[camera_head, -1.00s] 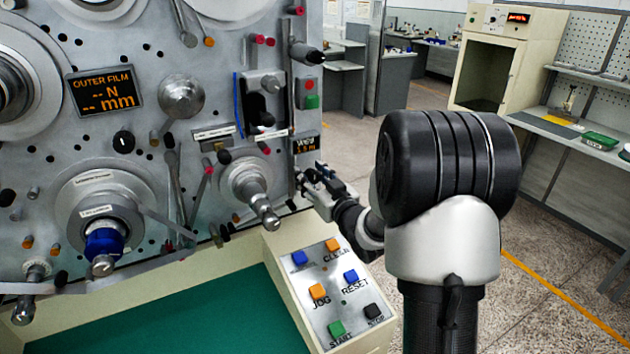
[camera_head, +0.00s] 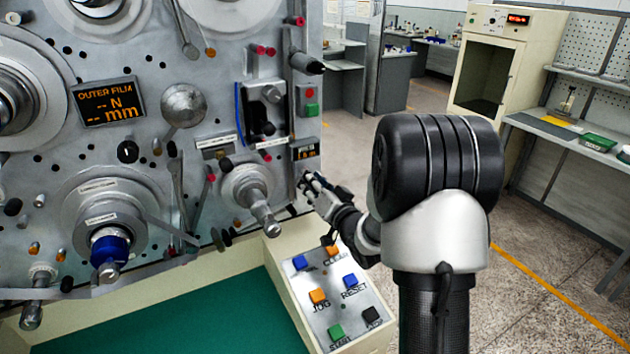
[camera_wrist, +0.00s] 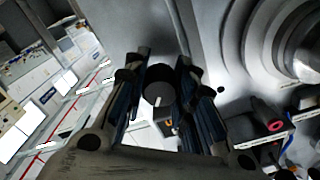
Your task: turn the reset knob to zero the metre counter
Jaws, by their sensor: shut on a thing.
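The reset knob (camera_wrist: 158,93) is a round black knob with a short white mark on its face. It shows in the wrist view between the two dark fingers of my gripper (camera_wrist: 160,82), which is shut on it. In the head view my gripper (camera_head: 311,184) is at the right edge of the machine front, and its fingers hide the knob. The metre counter (camera_head: 305,150) is a small dark display with orange characters just above my gripper. Its reading is too small to tell.
A button panel (camera_head: 322,297) with coloured buttons stands below my forearm. A winding spindle (camera_head: 262,210) juts out left of my gripper. The outer film display (camera_head: 108,103) is farther left. The floor right of the machine is open.

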